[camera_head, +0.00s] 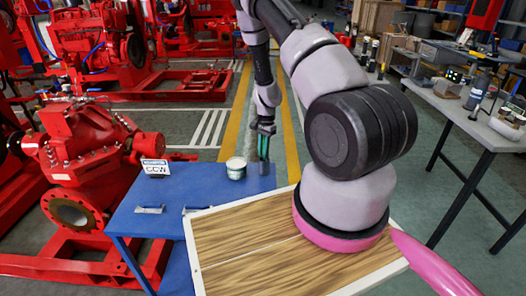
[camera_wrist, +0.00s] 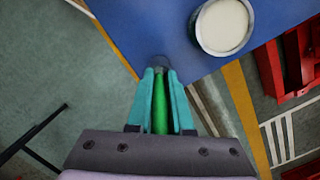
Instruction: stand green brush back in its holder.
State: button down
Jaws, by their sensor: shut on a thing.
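My gripper (camera_head: 264,147) points down over the right end of the blue table in the head view. Its teal fingers (camera_wrist: 162,100) are shut on the green brush (camera_wrist: 160,112), whose green handle shows between them in the wrist view. A dark round end (camera_wrist: 159,63) shows beyond the fingertips, over the table's edge; I cannot tell if it touches the tabletop. A round pot (camera_head: 236,169) with a pale inside or top stands upright on the table, just left of the gripper and apart from it. It also shows in the wrist view (camera_wrist: 223,26). I cannot tell whether it is the holder.
The blue table (camera_head: 190,192) carries a white "CCW" sign (camera_head: 156,168) and has metal handles at its front. A wood-topped surface (camera_head: 245,240) with a pale rim lies nearer. Red pump machinery (camera_head: 90,160) stands left; a grey workbench (camera_head: 470,115) stands right.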

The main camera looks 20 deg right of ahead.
jog(key=c, duration=0.7)
grip_release()
jog(key=shift+c, duration=0.2)
jog(key=shift+r, duration=0.1)
jog(key=shift+r, duration=4.4)
